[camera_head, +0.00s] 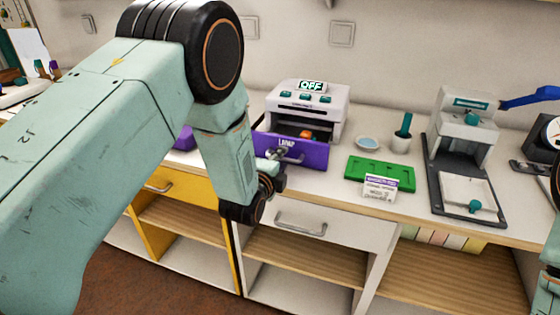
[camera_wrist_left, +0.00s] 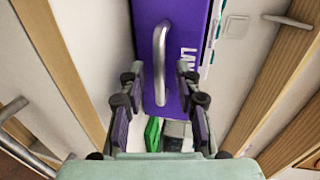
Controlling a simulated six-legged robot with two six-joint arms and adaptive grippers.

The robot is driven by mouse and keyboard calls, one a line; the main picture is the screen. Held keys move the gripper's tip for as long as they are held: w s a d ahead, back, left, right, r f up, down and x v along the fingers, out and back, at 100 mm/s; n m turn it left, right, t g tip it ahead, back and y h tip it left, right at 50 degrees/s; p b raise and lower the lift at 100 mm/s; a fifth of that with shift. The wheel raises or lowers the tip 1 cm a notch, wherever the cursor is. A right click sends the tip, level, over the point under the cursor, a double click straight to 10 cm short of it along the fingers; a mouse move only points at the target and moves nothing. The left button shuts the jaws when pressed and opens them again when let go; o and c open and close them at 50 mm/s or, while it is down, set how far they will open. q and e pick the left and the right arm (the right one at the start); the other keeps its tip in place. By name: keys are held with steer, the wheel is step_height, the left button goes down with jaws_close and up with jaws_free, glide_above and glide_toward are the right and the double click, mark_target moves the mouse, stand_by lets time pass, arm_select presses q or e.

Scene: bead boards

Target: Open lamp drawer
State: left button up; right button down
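The white lamp machine (camera_head: 318,97) stands on the counter with "OFF" on its display. Its purple lamp drawer (camera_head: 308,153) stands out from the body, and an orange thing (camera_head: 306,134) shows inside. My left gripper (camera_head: 277,159) is at the left part of the drawer's front, by the handle (camera_head: 291,157). In the left wrist view the silver handle (camera_wrist_left: 160,60) runs between the two fingers of my left gripper (camera_wrist_left: 160,78), with gaps on both sides. The fingers are open. Of my right arm only parts show at the right edge; its gripper is out of view.
A green bead board (camera_head: 380,172) with a white label card (camera_head: 380,188) lies right of the drawer. A cabinet drawer (camera_head: 290,219) is below the counter edge.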

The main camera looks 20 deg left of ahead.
arm_select(q)
steer(key=v, duration=1.2)
stand_by(0.5)
